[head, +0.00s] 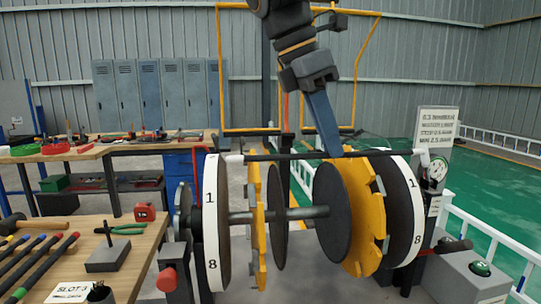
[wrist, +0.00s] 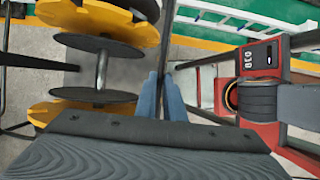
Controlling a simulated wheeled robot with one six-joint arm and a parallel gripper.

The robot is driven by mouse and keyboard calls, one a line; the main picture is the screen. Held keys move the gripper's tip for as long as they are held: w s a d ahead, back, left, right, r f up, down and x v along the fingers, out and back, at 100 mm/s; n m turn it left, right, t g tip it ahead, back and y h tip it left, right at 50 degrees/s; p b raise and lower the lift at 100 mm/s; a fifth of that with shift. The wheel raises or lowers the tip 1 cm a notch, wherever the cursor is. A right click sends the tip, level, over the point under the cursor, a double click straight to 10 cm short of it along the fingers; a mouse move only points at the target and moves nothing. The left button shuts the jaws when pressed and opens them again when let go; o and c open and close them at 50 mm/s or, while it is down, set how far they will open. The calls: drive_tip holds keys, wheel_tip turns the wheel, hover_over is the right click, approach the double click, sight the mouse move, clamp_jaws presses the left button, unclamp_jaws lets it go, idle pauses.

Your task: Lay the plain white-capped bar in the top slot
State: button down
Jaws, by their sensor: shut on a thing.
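The plain bar (head: 290,156) is dark with white end caps. It lies roughly level across the top of the cage jig in the head view, its left cap by the left numbered disc and its right cap by the right post. My gripper (head: 331,152) is shut on the bar, right of its middle, with blue fingers pointing down. In the wrist view the fingers (wrist: 161,98) close around the dark bar. The jig has yellow notched plates (head: 368,225) on a grey shaft. The bar is at their top edges; I cannot tell whether it sits in the top slots.
A wooden bench (head: 140,250) at left holds several colour-capped bars (head: 40,262), a hammer, pliers and a SLOT 3 sign (head: 72,291). White-rimmed discs (head: 212,225) numbered 1 and 8 flank the jig. A dial gauge (head: 437,170) and grey box (head: 470,280) stand at right.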

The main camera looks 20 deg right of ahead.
drive_tip(key=w+d+p, duration=0.2)
drive_tip(key=w, duration=0.7)
drive_tip(key=w+d+p, duration=0.2)
drive_tip(key=w, duration=0.7)
wheel_tip(320, 180, down, 7)
drive_tip(key=p, duration=0.2)
drive_tip(key=shift+w+a, duration=0.15)
drive_tip(key=shift+f, duration=0.1)
drive_tip(key=c, duration=1.8)
unclamp_jaws()
drive_tip(key=shift+c, duration=0.2)
drive_tip(key=b+v, duration=0.1)
drive_tip(key=v, duration=0.6)
drive_tip(key=shift+r, duration=0.3)
drive_tip(key=shift+a, duration=0.1)
